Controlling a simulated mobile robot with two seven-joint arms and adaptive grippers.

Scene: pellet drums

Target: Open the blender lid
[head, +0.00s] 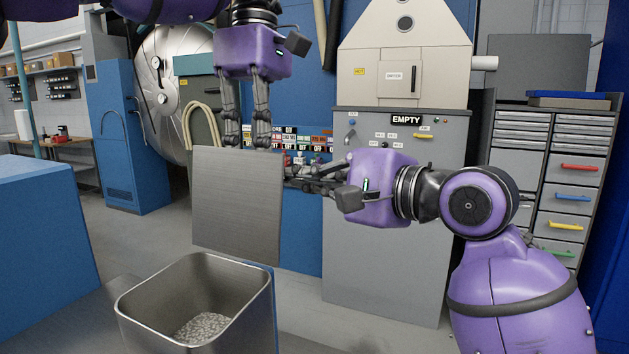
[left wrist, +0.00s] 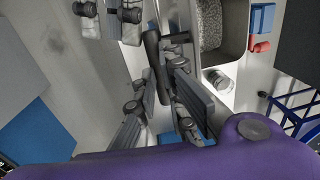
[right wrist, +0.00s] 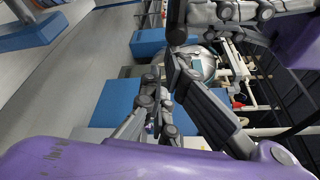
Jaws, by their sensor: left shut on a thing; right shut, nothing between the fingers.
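The lid (head: 235,215) is a flat square grey metal plate. It stands nearly upright behind an open metal bin (head: 136,318), the blender's open vessel as far as I can tell, with pale pellets inside. My left gripper (head: 247,147) comes down from above at the lid's top edge and is shut on the lid; its fingertips are partly hidden. In the left wrist view the left fingers (left wrist: 165,75) are by a dark bar, and pellets show at the top. My right gripper (head: 292,178) is shut and empty, just right of the lid; its fingers also show in the right wrist view (right wrist: 163,85).
A grey cabinet (head: 375,265) with an "EMPTY" sign stands behind my right gripper. A blue panel with labels (head: 302,235) is behind the lid. Drawers (head: 570,205) stand at the right. A blue box (head: 40,235) is at the left. Grey floor is open between.

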